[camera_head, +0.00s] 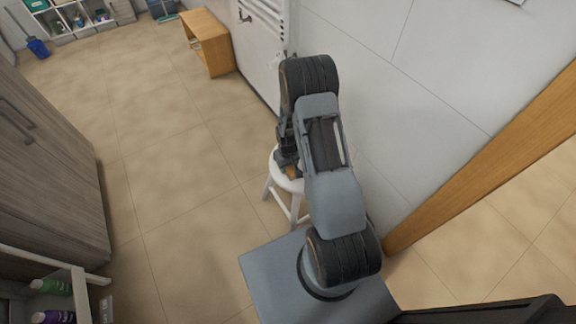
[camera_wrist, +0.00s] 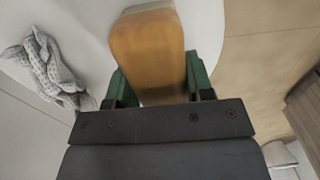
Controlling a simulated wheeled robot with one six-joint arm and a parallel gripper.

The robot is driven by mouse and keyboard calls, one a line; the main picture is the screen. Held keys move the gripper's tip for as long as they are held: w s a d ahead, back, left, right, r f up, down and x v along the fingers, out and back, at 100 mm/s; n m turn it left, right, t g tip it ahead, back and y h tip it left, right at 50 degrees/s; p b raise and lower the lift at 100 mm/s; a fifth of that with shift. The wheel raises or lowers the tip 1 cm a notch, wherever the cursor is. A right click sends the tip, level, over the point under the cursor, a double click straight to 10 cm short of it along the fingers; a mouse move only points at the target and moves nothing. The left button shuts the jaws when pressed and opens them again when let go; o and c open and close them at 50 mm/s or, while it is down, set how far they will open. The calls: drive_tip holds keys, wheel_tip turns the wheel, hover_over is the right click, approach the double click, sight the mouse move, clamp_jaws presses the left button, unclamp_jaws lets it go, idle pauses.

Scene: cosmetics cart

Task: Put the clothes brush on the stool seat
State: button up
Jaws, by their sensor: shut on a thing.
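The clothes brush (camera_wrist: 150,45) shows in the wrist view as a wooden, orange-brown block between the green fingers of my gripper (camera_wrist: 158,82). The fingers are shut on its sides. The white stool seat (camera_wrist: 203,22) lies under and around the brush in that view. I cannot tell whether the brush touches the seat.
A crumpled patterned cloth (camera_wrist: 48,68) lies at the seat's left side in the wrist view. A wooden bench (camera_head: 208,45) stands farther back. Open tiled floor (camera_head: 190,170) lies left of the stool, before a grey cabinet (camera_head: 45,160).

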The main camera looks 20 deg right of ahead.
drive_tip(key=shift+f, duration=0.15)
drive_tip(key=o, duration=1.2)
wheel_tip(320, 180, up, 12)
drive_tip(key=p, duration=0.2)
drive_tip(key=shift+f+p, duration=0.15)
drive_tip(key=shift+p, duration=0.15)
drive_tip(key=s+a+r+t, duration=0.1)
drive_tip(key=s+a+r, duration=0.1)
drive_tip(key=r, duration=0.5)
drive_tip(key=s+a+r, duration=0.2)
drive_tip(key=r, duration=0.5)
drive_tip(key=s+a+r+m+t, duration=0.1)
drive_tip(key=s+a+r+t, duration=0.1)
drive_tip(key=s+r, duration=0.8)
drive_tip(key=shift+s+a, duration=0.75)
drive_tip(key=shift+a, duration=0.05)
drive_tip(key=shift+r, duration=0.1)
